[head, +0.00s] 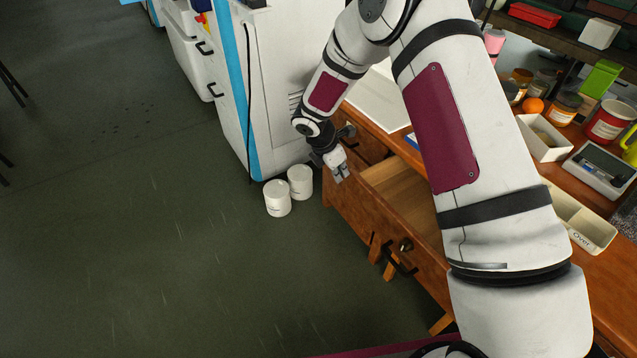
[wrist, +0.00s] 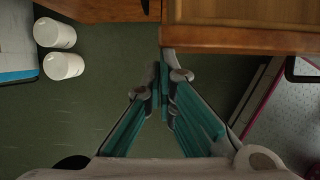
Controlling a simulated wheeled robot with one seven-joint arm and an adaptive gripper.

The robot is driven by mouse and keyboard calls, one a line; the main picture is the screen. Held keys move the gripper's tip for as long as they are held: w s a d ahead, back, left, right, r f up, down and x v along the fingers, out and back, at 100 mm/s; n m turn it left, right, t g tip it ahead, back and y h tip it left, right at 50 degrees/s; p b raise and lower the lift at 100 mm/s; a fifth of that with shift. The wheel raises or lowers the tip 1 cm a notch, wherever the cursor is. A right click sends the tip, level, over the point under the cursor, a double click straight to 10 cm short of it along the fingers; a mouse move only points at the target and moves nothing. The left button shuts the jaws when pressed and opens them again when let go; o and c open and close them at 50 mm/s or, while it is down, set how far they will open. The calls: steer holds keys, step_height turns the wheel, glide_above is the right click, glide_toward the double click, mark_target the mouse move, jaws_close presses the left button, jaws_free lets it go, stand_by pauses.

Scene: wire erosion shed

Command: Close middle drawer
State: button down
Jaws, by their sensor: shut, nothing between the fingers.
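The wooden drawer (head: 372,222) stands pulled out of the desk, its empty-looking light interior (head: 398,190) partly hidden by my arm. A dark handle (head: 400,262) sits on its front. My gripper (head: 341,174) is shut and empty at the left end of the drawer front. In the wrist view the drawer (wrist: 240,40) fills the top right, and the fingertips (wrist: 166,68) are close to its left corner. I cannot tell whether they touch it.
Two white tubs (head: 289,190) stand on the floor left of the desk, beside a white and blue machine (head: 275,85). Jars, trays and boxes crowd the desk top (head: 575,180) at right. The green floor (head: 150,220) in front is clear.

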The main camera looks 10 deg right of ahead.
steer(key=w+d+b, duration=0.1)
steer(key=w+d, duration=0.4)
steer(key=d, duration=0.5)
steer(key=shift+d+b, duration=0.3)
steer(key=shift+b, duration=0.1)
steer(key=s+a+r, duration=0.1)
steer(key=a+r, duration=0.1)
steer(key=r, duration=0.1)
steer(key=s+a+r, duration=0.1)
steer(key=a+r, duration=0.1)
steer(key=r, duration=0.1)
steer(key=s+a+r+p, duration=0.1)
steer(key=a+r, duration=0.2)
steer(key=shift+s, duration=0.15)
steer(key=shift+s+a+r, duration=0.1)
steer(key=shift+r, duration=0.05)
